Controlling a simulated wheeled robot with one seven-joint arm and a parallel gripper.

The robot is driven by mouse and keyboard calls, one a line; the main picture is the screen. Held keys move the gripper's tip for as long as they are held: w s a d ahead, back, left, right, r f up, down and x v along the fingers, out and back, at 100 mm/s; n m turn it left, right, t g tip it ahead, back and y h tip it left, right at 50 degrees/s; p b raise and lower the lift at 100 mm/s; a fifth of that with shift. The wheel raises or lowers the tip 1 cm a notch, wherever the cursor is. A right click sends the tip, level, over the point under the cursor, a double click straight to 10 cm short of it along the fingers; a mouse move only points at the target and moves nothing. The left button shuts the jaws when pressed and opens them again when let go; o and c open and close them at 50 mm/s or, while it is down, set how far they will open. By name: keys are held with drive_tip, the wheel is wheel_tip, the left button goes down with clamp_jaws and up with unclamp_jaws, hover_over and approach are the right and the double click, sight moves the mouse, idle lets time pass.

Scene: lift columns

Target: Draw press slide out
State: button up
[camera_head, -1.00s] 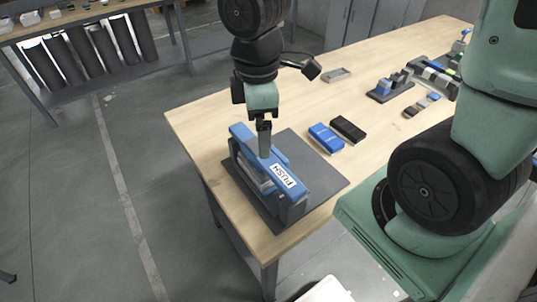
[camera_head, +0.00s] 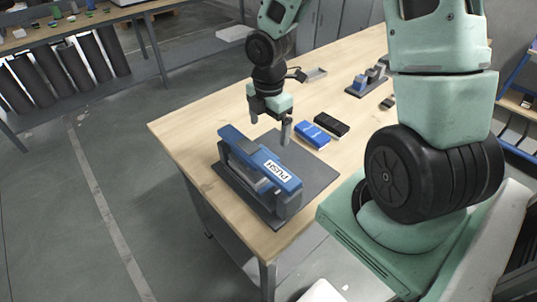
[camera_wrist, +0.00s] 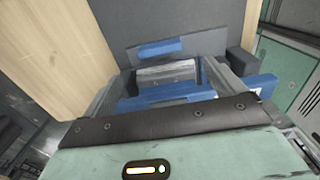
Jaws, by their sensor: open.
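I cannot tell for certain which part is the slide.
A blue box (camera_head: 312,134) and a black box (camera_head: 331,124) lie beyond the mat to the right. A grey tray (camera_head: 316,73) and a grey-blue fixture (camera_head: 366,82) sit farther back. The wooden table (camera_head: 190,128) is clear left of the press.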

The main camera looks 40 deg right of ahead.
sight(269, 152)
wheel_tip(269, 152, down, 10)
drive_tip(key=shift+r+b, duration=0.1)
drive_tip(key=shift+b, duration=0.65)
